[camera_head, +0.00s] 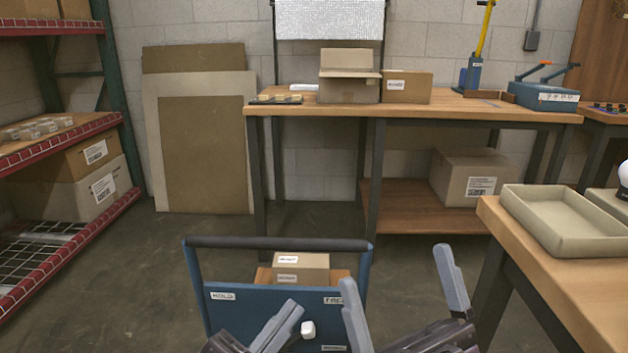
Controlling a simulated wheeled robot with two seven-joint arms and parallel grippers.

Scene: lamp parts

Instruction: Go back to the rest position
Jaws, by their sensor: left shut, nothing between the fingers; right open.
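My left gripper (290,307) is low in the head view, in front of the blue cart, with its grey fingers together and nothing visible between them. My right gripper (395,268) is to its right, with its two grey fingers spread wide and empty. Both are in the air; the lower parts of both arms are cut off by the bottom edge. A small white piece (308,329) shows just right of the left fingers; I cannot tell what it is or what it rests on.
The blue cart (230,300) with boxes (302,268) stands close ahead. A wooden table (545,285) at right bears a beige tray (560,242), with a white round thing (623,174) at the edge. A workbench (420,110) stands behind; a red-edged shelf (70,140) is at left.

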